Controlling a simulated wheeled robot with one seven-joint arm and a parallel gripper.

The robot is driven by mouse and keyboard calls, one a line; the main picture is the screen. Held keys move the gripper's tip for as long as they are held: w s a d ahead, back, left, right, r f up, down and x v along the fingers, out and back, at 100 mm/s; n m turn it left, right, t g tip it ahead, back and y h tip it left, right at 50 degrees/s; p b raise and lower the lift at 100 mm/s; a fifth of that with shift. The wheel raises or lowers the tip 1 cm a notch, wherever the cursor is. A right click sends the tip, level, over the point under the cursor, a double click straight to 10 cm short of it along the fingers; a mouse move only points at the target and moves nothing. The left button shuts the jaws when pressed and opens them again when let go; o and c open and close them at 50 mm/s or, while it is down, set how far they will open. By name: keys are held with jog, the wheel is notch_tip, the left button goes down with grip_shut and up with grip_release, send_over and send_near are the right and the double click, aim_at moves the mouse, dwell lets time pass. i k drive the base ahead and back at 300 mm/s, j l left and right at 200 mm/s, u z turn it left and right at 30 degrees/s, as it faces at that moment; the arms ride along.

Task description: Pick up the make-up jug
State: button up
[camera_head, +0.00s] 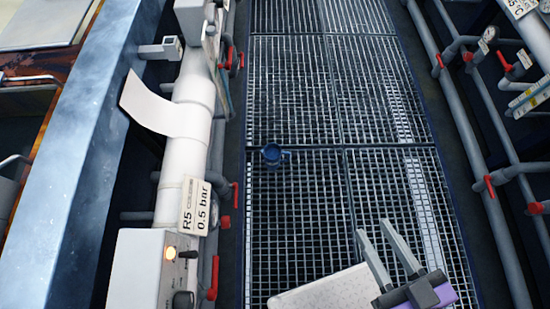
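A small blue jug (271,155) stands on the metal grating of the walkway, left of the middle of the view. Its handle points to the right. My gripper (379,238) is at the lower right, with its two grey fingers spread apart and nothing between them. It is well apart from the jug, nearer to me and to the right.
The grating (310,195) is otherwise clear. On the left run a thick white pipe (190,125) with red valve handles and a grey control box (140,265) with a lit orange lamp. Pipes with red valves (487,186) line the right side.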

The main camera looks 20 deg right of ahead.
aim_at(273, 152)
jog(key=u, duration=0.45)
jog(key=i+l+u, duration=0.15)
jog(key=l+u, duration=0.2)
jog(key=i+l+u, duration=0.15)
jog(key=u, duration=0.2)
jog(key=l+u, duration=0.35)
jog(key=i+l+u, duration=0.1)
jog(key=l, duration=0.65)
jog(key=i+l+u, duration=0.1)
jog(key=l, duration=0.7)
